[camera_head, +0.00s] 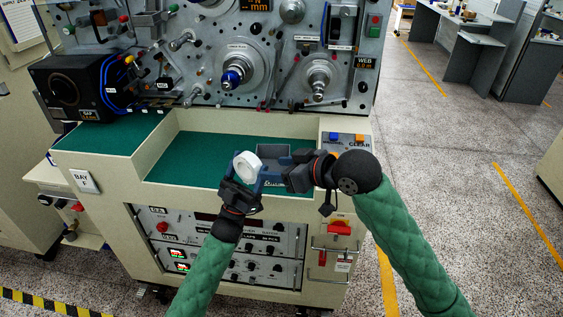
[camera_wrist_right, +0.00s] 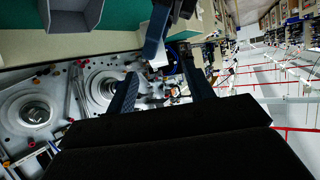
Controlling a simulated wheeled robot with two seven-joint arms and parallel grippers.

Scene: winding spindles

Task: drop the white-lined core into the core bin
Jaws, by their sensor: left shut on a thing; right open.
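The white-lined core (camera_head: 247,166) is a short ring with a pale inside, held up over the front of the green worktop in the head view. My left gripper (camera_head: 241,183) is shut on it. The core bin (camera_head: 273,183), a small blue-grey box, is right beside the core, partly hidden by it and by my grippers. I cannot tell whether the core is over the bin's opening or beside its left wall. My right gripper (camera_head: 299,173) is open and empty at the bin's right side. Its two fingers (camera_wrist_right: 160,85) are spread in the right wrist view.
The machine panel with two spindles (camera_head: 232,77) (camera_head: 318,84) rises behind the worktop. A black box (camera_head: 66,92) stands at the left. The green worktop (camera_head: 190,158) is clear left of the core.

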